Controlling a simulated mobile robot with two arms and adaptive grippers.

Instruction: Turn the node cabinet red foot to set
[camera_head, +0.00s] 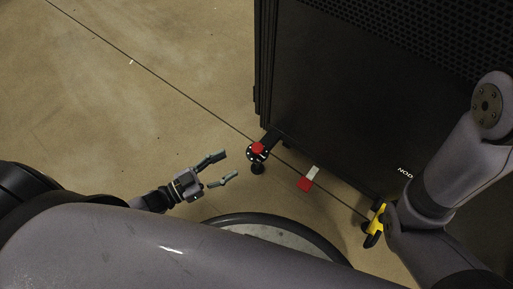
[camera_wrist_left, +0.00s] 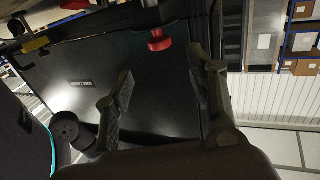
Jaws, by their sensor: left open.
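The node cabinet (camera_head: 355,95) is a tall black cabinet with a perforated upper face. Its red foot (camera_head: 258,148) sticks out at the near left lower corner, with a red top and a dark round base near the floor. My left gripper (camera_head: 224,168) is open and empty, a short way left of the foot and apart from it. In the left wrist view the red foot (camera_wrist_left: 158,40) shows beyond and between the two spread fingers (camera_wrist_left: 162,65). My right arm comes in at the right; its gripper is mostly hidden and its fingers cannot be made out.
A yellow part (camera_head: 377,218) sits at the cabinet's lower right, beside my right wrist. A red and white tag (camera_head: 308,179) shows along the cabinet's lower edge. A thin dark line crosses the tan floor (camera_head: 130,110), which is clear at left. Shelves with boxes (camera_wrist_left: 300,40) stand farther off.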

